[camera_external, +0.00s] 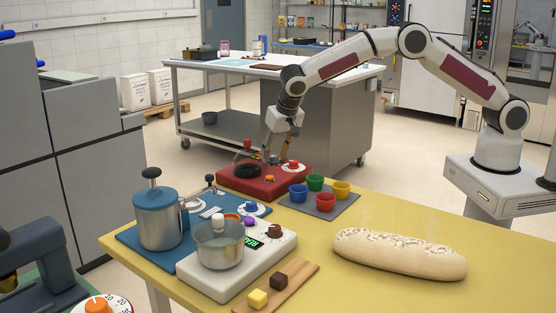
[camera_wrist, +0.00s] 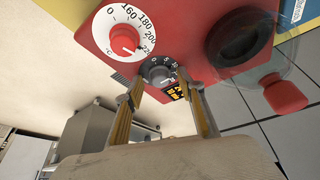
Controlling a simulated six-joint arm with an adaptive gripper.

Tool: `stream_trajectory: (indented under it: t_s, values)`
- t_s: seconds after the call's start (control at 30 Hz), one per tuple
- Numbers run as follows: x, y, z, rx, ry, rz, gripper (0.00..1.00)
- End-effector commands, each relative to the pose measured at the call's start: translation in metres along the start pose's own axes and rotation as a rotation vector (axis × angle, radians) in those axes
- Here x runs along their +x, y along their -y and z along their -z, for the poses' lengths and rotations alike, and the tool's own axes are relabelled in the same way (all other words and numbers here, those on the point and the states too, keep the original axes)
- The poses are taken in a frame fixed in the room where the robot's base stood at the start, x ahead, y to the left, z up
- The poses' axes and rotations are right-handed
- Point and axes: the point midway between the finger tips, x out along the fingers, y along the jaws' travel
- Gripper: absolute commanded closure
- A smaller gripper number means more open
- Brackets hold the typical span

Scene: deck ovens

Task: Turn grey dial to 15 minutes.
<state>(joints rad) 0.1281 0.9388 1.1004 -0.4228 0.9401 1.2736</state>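The grey dial (camera_wrist: 157,73) shows in the wrist view on the red appliance (camera_wrist: 200,62), with a dark scale around it. A few scale numbers show at its upper right; the pointer's exact setting is too small to read. My gripper (camera_wrist: 162,79) is open, with its two yellowish fingers on either side of the dial; whether they touch it I cannot tell. In the external view my gripper (camera_external: 281,152) reaches down over the red appliance (camera_external: 258,188), and the grey dial cannot be made out there.
A red dial (camera_wrist: 124,38) with a white temperature scale sits beside the grey dial. Coloured cups on a grey tray (camera_external: 345,205) and a bread loaf (camera_external: 400,256) stand to the right.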

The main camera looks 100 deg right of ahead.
Motion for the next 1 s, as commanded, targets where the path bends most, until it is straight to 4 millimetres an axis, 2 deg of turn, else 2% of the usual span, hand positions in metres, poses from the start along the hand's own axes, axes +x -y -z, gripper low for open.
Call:
stream_trajectory:
  t_s: [1.0]
  values:
    - [-0.0002, -0.0033, 0.001, -0.4, 0.003, 0.163, 0.61]
